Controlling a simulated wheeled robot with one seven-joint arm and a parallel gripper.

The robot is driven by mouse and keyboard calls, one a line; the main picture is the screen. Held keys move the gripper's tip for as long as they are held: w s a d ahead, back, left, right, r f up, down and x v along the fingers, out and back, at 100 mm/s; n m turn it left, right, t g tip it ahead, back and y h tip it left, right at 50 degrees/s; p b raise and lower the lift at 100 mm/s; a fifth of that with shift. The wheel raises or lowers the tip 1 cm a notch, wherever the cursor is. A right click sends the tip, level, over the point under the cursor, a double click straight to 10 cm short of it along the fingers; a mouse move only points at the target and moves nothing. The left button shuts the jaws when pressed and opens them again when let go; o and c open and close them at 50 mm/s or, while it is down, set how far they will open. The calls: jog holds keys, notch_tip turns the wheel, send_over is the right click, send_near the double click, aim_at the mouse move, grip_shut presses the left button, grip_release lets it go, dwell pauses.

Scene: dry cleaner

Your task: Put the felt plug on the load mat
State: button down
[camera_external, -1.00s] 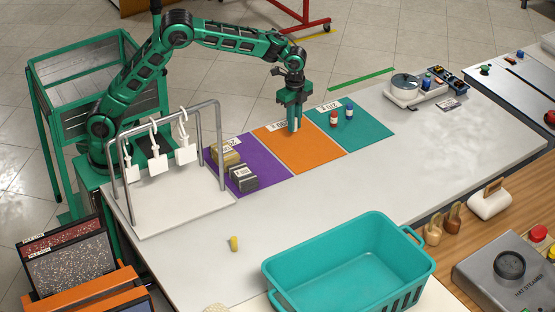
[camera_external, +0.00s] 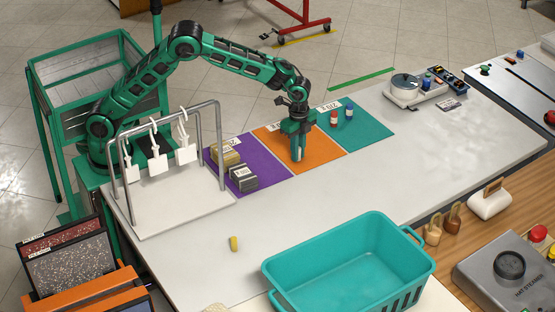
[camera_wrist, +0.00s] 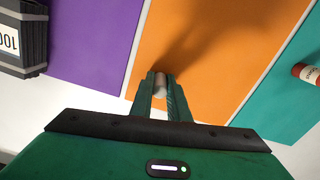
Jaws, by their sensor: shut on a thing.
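My gripper (camera_wrist: 160,88) is shut on the felt plug (camera_wrist: 160,82), a small pale grey cylinder gripped between the fingertips. In the external view, my gripper (camera_external: 297,152) points down over the front part of the orange mat (camera_external: 275,141), and the plug's pale lower end shows below the fingers. Whether it touches the mat is hard to tell. The orange mat also shows in the wrist view (camera_wrist: 205,40). It lies between a purple mat (camera_external: 265,180) and a teal mat (camera_external: 370,135). The mat labels are too small to read, so I cannot tell which is the load mat.
Two wrapped blocks (camera_external: 243,177) stand on the purple mat, and two small bottles (camera_external: 349,112) on the teal mat. A rack with white tags (camera_external: 222,150) stands left. A small yellow piece (camera_external: 233,243) and a teal basket (camera_external: 345,262) are nearer the front.

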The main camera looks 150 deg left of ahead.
jog(key=c, duration=1.7)
grip_release()
jog(key=shift+f, duration=0.1)
notch_tip(320, 180, up, 12)
jog(key=shift+r, duration=0.15)
